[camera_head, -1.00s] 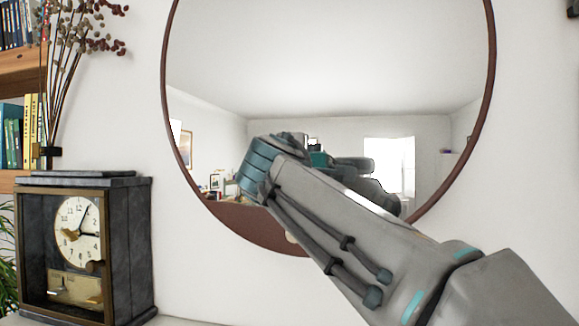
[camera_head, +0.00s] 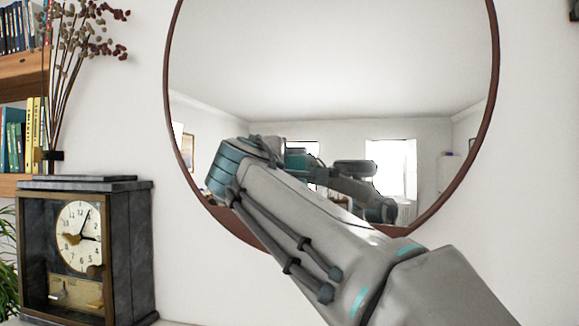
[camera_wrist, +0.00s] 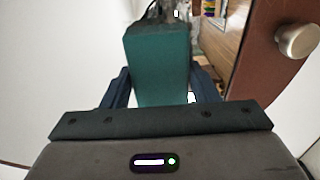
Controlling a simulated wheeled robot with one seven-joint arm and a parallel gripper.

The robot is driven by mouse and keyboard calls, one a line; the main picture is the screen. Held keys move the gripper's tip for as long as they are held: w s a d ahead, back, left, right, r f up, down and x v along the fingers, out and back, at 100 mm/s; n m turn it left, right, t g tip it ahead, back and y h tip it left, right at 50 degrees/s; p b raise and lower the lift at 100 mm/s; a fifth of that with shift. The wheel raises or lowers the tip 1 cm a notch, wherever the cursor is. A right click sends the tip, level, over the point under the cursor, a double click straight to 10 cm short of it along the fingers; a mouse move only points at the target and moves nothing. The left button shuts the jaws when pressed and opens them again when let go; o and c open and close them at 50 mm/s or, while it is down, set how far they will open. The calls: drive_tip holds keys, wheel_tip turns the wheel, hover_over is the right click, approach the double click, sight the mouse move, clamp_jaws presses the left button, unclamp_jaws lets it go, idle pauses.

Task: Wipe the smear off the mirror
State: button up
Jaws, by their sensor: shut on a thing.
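The round mirror (camera_head: 330,60) with its dark brown frame (camera_head: 490,95) hangs on the white wall and reflects a room. No smear can be made out on the visible glass; my arm covers its lower part. In the wrist view, my gripper (camera_wrist: 160,82) is shut on a teal block (camera_wrist: 158,50), with a dark finger on each side. The block's far end points away from the wrist. In the head view, my forearm hides the gripper, and I cannot tell whether the block touches the glass.
A dark mantel clock (camera_head: 128,245) stands at lower left. Dried stems (camera_head: 72,80) and a bookshelf (camera_head: 22,75) are behind it. In the wrist view, a brown band (camera_wrist: 270,65) with a round metal knob (camera_wrist: 297,40) is at right.

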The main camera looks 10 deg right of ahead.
drive_tip(key=w+a+p, duration=0.2)
drive_tip(key=a, duration=0.4)
drive_tip(key=shift+w+a+r, duration=0.2)
drive_tip(key=shift+a+r, duration=0.1)
drive_tip(key=shift+r, duration=0.1)
drive_tip(key=shift+b+v, duration=0.75)
drive_tip(key=shift+v, duration=2.2)
drive_tip(key=v, duration=0.3)
